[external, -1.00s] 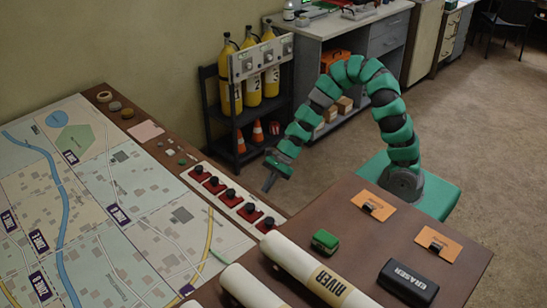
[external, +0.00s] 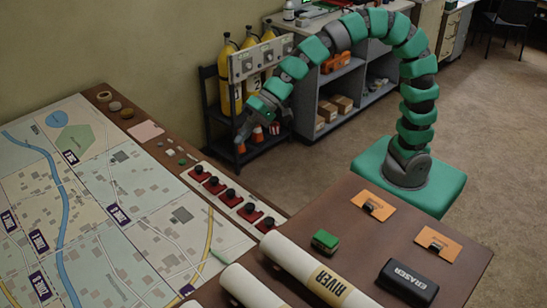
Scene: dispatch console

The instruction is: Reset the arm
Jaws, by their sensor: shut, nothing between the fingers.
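My arm (external: 415,75), green and grey, rises from its green base (external: 430,186) behind the brown table and arches over to the left. My gripper (external: 240,136) is at the low left end of the arm, pointing down. It is shut and empty, in front of the black rack and above the gap behind the red buttons. The fingers are small and dark in this view.
A brown table (external: 365,245) holds rolled maps (external: 318,270), a green block (external: 325,240), orange clipped cards (external: 373,205) and a black eraser (external: 408,282). Yellow cylinders (external: 227,62) stand in a rack.

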